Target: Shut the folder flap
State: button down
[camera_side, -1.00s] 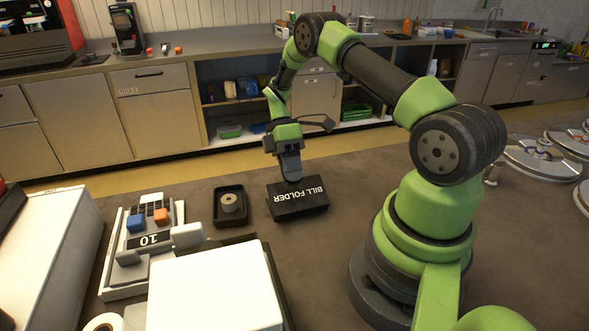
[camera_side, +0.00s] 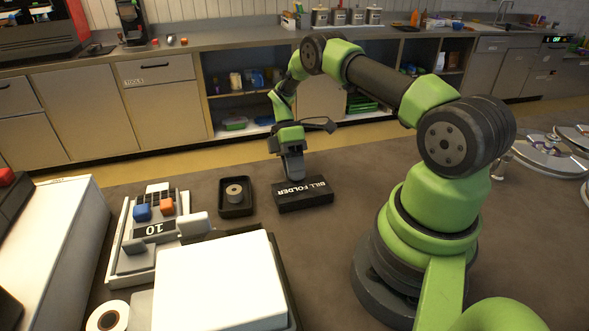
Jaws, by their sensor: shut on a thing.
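The black folder (camera_side: 305,205), with white "BILL FOLDER" lettering, lies on the brown counter left of my arm's base. Its lettered flap (camera_side: 312,184) shows as a narrow face along the top, over a dark front side. My gripper (camera_side: 294,177) is at the folder's far edge, pointing down, and is shut on the flap. The fingertips are small and partly hidden behind the folder, so the exact grip is hard to see. I cannot tell how far the flap stands open.
A black tray (camera_side: 222,209) holding a grey roll stands just left of the folder. A register with coloured blocks (camera_side: 140,250) and a white-topped box (camera_side: 222,290) are at the left front. Round metal lids (camera_side: 545,155) lie at the right. Counter right of the folder is clear.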

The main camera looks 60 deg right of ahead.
jog(key=shift+f, duration=0.15)
jog(key=c, duration=1.1)
grip_release()
jog(key=shift+s, duration=0.1)
jog(key=shift+a, duration=0.1)
jog(key=v, duration=0.7)
jog(key=shift+r, duration=0.25)
jog(key=shift+w+d+r, duration=0.3)
jog(key=shift+r, duration=0.1)
